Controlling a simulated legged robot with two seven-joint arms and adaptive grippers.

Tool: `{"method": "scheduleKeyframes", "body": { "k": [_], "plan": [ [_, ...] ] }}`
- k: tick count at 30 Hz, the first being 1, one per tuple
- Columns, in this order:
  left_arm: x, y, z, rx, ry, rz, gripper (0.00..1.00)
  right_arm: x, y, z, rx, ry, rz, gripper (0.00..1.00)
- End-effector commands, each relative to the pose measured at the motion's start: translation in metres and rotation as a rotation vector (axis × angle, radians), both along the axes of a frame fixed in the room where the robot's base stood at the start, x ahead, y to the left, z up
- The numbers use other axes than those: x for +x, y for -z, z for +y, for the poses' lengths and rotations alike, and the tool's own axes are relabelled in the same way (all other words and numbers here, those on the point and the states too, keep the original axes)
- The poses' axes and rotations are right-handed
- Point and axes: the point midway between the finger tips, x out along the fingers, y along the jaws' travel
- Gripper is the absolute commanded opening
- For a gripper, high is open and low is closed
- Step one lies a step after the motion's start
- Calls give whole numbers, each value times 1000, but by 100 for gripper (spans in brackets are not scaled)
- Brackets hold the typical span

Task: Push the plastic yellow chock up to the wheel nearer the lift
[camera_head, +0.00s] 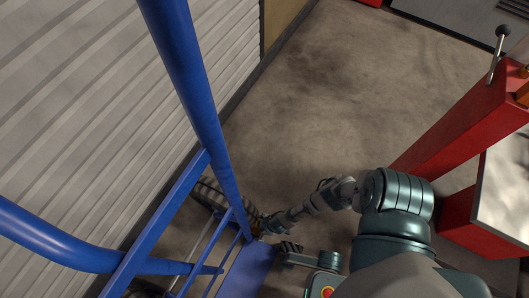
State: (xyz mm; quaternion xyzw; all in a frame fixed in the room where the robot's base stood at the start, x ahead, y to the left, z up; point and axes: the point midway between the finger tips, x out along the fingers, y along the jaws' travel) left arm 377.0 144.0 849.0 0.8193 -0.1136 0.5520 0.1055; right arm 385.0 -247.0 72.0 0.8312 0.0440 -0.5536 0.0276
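My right arm comes in from the lower right, and its gripper (269,226) is low beside the blue tubular frame (205,100). The fingers are small and dark, and I cannot tell whether they are open or shut. A small orange-yellow patch (257,229) shows at the fingertips, against the frame's base; it may be the chock, mostly hidden. A dark ridged part (208,192) behind the blue post may be a wheel, partly covered. I cannot make out contact between chock and wheel. My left gripper is not in view.
A corrugated grey wall (100,90) runs along the left. Red equipment (455,130) with a lever (498,55) stands at the right; it may be the lift. A dark striped piece (290,247) lies near the gripper. Bare concrete floor (340,100) lies between.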

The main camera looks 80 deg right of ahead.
Motion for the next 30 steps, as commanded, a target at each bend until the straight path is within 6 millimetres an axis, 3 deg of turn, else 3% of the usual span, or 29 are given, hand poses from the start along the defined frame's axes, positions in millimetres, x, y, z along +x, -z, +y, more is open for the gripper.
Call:
{"method": "scheduleKeyframes", "body": {
  "k": [19,30],
  "plan": [
    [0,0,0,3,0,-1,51,-40,-90,-7,-4,2,6,96],
    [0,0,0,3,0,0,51,-45,-104,-8,-6,3,6,96]
  ]
}}
